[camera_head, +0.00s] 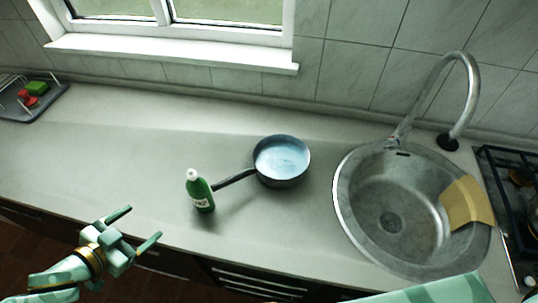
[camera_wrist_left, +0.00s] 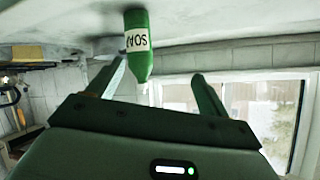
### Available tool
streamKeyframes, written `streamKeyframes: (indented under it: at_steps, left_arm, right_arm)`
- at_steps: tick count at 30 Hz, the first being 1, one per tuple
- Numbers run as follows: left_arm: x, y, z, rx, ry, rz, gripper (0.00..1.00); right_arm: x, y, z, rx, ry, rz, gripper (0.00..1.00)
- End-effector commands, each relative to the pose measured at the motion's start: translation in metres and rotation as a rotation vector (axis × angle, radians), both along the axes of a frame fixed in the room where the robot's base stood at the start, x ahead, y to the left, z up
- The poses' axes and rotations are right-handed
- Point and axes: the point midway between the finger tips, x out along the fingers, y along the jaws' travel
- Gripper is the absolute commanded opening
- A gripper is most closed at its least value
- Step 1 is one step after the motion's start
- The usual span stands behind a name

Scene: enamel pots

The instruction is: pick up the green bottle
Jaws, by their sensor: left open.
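The green bottle (camera_head: 201,196) stands upright on the grey counter, with a white cap and a white label. In the left wrist view, which is upside down, the bottle (camera_wrist_left: 142,64) hangs from the top and its label reads SOAP. My left gripper (camera_head: 143,222) is open and empty, at the counter's front edge, to the left of the bottle and nearer to me. Its two fingers (camera_wrist_left: 162,84) show spread apart in the left wrist view, with the bottle apart from them. My right gripper is not in view.
A blue-lined pan (camera_head: 283,158) stands right behind the bottle, its dark handle (camera_head: 234,178) pointing toward it. A round metal sink (camera_head: 345,205) with a tap (camera_head: 470,90) is at the right, beside a stove (camera_head: 512,185). A dark rack (camera_head: 45,100) stands far left. The counter's left part is clear.

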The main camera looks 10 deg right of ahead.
Motion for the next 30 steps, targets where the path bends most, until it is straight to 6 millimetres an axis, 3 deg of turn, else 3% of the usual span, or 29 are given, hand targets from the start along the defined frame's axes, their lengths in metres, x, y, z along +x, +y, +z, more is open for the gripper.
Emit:
streamKeyframes:
  at_steps: [2, 7, 19, 30]
  left_arm:
    - [-0.007, -0.018, 0.0, -0.144, 0.038, -0.01, 0.79]
    - [-0.006, -0.031, 0.008, -0.298, 0.085, -0.002, 0.79]
    - [0.054, -0.081, -0.023, -0.298, 0.083, 0.001, 0.79]
    - [0.082, -0.107, -0.039, -0.295, 0.084, 0.002, 0.79]
  right_arm:
    - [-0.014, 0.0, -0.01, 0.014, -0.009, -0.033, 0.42]
    - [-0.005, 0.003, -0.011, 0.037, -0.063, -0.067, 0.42]
    - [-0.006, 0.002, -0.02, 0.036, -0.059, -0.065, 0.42]
    - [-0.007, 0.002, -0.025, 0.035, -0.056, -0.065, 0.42]
